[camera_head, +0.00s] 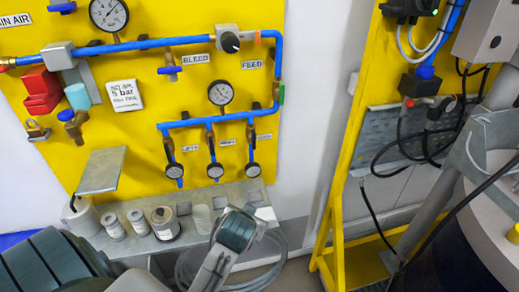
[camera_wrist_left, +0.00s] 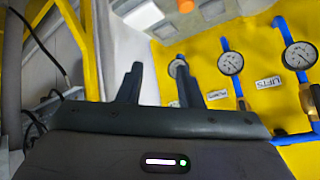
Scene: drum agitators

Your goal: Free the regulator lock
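On the yellow panel in the head view, a grey block with a black knob (camera_head: 229,42), likely the regulator, sits on the blue pipe. A small orange piece (camera_head: 258,37) is at its right; I cannot tell whether that is the lock. A padlock-like grey piece (camera_head: 37,130) hangs at the far left, below a red block (camera_head: 41,92). My left gripper (camera_wrist_left: 160,68) is open in the left wrist view, with nothing seen between its fingers, and faces the panel's lower gauges. In the head view its fingers cannot be made out. My right gripper is not in view.
A grey shelf (camera_head: 193,226) under the panel holds several cylindrical pieces. A grey plate (camera_head: 102,170) juts out above its left end. Three small gauges hang below the blue manifold (camera_head: 205,120). A yellow frame (camera_head: 347,150) with black cables stands at the right.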

